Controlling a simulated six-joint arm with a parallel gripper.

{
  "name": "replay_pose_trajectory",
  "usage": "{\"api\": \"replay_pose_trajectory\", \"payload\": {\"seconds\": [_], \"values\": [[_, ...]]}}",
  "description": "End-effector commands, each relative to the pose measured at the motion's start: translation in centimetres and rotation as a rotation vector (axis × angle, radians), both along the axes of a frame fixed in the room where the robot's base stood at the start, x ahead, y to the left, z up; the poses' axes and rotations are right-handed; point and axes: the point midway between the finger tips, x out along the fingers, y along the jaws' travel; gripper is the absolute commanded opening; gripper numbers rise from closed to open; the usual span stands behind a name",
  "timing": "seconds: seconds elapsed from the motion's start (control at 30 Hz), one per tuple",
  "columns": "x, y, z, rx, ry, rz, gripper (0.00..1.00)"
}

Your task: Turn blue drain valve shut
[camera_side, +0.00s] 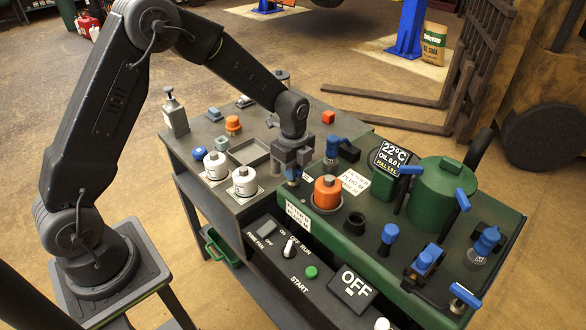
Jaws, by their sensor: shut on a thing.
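My gripper (292,168) points down at the left end of the green machine (395,285). More blue-handled parts stand on the machine: one just right of my gripper (333,146), one near the front middle (390,233), and several at the right end.
An orange capped filter (327,192) stands close to the right of my gripper. A green tank (440,195) and a display reading 22° (393,158) are farther right. White canisters (245,181), a grey tray (250,152) and a grey bottle (174,112) stand on the left bench.

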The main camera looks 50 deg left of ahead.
Motion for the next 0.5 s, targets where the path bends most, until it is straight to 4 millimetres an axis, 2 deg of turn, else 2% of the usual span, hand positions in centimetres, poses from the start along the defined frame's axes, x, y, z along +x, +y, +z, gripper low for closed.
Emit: {"api": "replay_pose_trajectory", "payload": {"seconds": [0.5], "values": [[0.06, -0.04, 0.11, -0.001, -0.002, -0.043, 0.00]]}}
